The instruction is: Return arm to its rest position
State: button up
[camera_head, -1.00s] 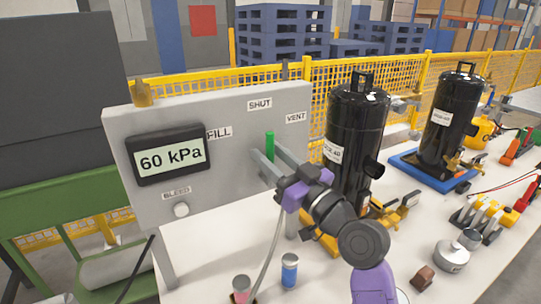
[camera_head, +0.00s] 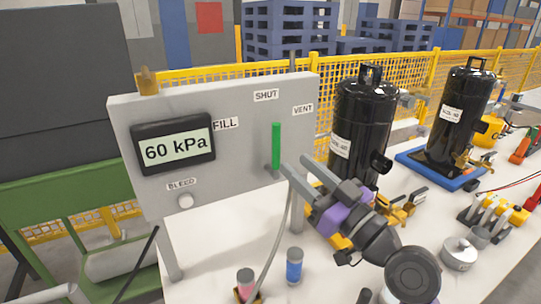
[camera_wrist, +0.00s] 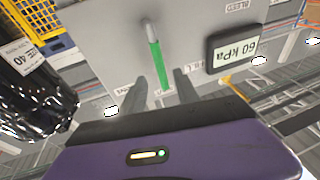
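My gripper (camera_head: 297,172) is in front of the grey panel (camera_head: 233,100), just right of and below the green lever handle (camera_head: 276,145). Its two fingers are apart with nothing between them. The lever stands upright under the SHUT label. In the wrist view the green lever (camera_wrist: 159,62) lies ahead of the open fingers (camera_wrist: 160,92), clear of them. The display (camera_head: 172,143) on the panel reads 60 kPa.
Two black cylinders (camera_head: 362,115) (camera_head: 460,120) stand on the white table right of the panel, the nearer one close behind my gripper. Yellow mesh fencing (camera_head: 420,95) runs behind.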

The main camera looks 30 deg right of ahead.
jog(key=s+d+f+m+h+p, duration=0.1)
jog(key=s+d+f+m+h, duration=0.2)
jog(key=s+f+m+h, duration=0.45)
jog(key=s+a+f+n+g+y+p, duration=0.1)
jog(key=s+a+f, duration=0.2)
jog(key=s, duration=0.6)
jog(key=s+a+f+n+g+y+p, duration=0.1)
jog(key=s+a+f+n+g+p, duration=0.1)
jog(key=s, duration=0.8)
jog(key=s+a+f+n+g+y+p, duration=0.1)
jog(key=s+a+f, duration=0.3)
jog(key=s, duration=0.5)
jog(key=shift+s+a+f+n+g, duration=0.3)
jog(key=shift+s+a+n+g, duration=0.1)
jog(key=shift+a+n+g, duration=0.3)
